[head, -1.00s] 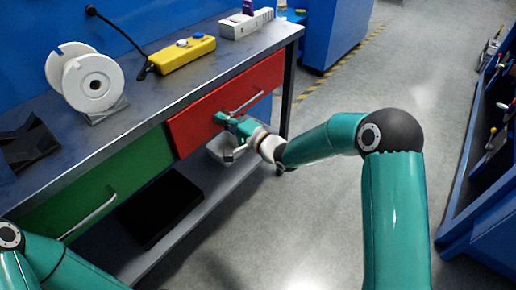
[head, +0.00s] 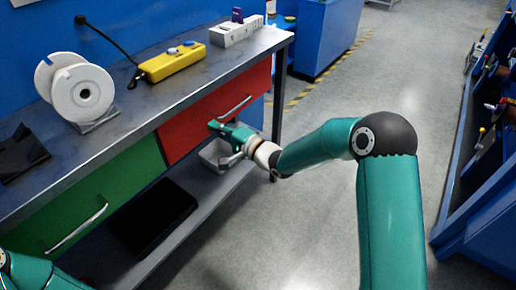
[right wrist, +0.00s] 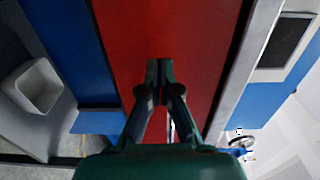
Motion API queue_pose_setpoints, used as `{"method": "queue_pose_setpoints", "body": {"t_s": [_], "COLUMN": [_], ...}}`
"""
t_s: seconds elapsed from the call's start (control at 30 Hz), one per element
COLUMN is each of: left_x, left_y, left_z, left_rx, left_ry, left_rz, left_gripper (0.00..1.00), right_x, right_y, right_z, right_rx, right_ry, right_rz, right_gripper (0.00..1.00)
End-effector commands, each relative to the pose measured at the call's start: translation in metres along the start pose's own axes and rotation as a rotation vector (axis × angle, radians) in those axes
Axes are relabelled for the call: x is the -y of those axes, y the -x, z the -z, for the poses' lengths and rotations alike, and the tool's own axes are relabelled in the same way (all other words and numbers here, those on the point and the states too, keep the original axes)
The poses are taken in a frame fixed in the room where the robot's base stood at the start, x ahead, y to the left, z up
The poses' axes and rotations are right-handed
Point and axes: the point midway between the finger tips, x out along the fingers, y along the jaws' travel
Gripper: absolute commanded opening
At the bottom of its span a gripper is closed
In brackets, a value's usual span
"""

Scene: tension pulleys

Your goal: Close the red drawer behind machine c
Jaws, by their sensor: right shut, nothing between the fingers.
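The red drawer (head: 190,132) is under the workbench top, to the right of the green drawer (head: 105,197). Its front looks about flush with the green one. Its metal handle (head: 235,106) runs along the front. My right gripper (head: 213,126) is shut and empty, with its fingertips at the lower part of the red front. In the right wrist view the shut fingertips (right wrist: 160,68) point at the red drawer front (right wrist: 125,45); whether they touch it I cannot tell. My left gripper is out of view.
The workbench (head: 125,125) carries a white spool (head: 83,93) and a yellow control box (head: 172,62). A lower shelf (head: 215,188) holds a pale bin (head: 212,156) and a black tray (head: 152,215). Open floor (head: 300,220) lies right of the bench.

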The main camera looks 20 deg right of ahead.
Motion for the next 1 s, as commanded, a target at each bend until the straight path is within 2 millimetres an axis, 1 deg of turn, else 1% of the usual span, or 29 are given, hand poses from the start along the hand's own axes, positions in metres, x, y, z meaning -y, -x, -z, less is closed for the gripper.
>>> {"method": "queue_pose_setpoints", "body": {"t_s": [0.07, 0.3, 0.4, 0.5, 0.6, 0.7, 0.77, 0.83, 0.87, 0.93, 0.97, 1.0], "left_x": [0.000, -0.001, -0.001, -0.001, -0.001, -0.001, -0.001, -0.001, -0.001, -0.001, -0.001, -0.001], "left_y": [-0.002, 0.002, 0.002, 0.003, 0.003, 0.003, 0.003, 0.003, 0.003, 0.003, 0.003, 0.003], "left_z": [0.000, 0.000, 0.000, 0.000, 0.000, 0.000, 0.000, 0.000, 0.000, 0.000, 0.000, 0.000], "left_rx": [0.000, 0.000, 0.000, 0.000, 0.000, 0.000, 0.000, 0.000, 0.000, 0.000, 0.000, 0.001], "left_ry": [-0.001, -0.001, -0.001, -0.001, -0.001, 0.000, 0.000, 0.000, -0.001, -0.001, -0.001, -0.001], "left_rz": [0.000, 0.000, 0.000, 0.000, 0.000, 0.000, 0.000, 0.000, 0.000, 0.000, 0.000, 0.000], "left_gripper": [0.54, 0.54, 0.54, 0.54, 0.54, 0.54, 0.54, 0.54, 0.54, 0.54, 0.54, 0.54], "right_x": [-0.002, -0.001, -0.002, -0.002, -0.002, -0.002, -0.002, -0.008, -0.013, -0.030, -0.040, -0.058], "right_y": [0.011, 0.066, 0.085, 0.098, 0.106, 0.110, 0.110, 0.107, 0.106, 0.103, 0.102, 0.102], "right_z": [0.002, 0.003, 0.003, 0.003, 0.003, 0.003, 0.001, -0.004, -0.008, -0.021, -0.028, -0.037], "right_rx": [0.002, 0.000, 0.000, 0.001, 0.002, 0.003, 0.006, 0.017, 0.025, 0.046, 0.051, 0.049], "right_ry": [-0.003, -0.004, -0.005, -0.003, -0.003, -0.002, -0.003, -0.012, -0.020, -0.052, -0.074, -0.115], "right_rz": [-0.003, -0.006, -0.006, -0.005, -0.006, -0.006, -0.006, -0.013, -0.019, -0.045, -0.063, -0.099], "right_gripper": [0.00, 0.00, 0.00, 0.00, 0.00, 0.00, 0.00, 0.00, 0.00, 0.00, 0.00, 0.00]}}
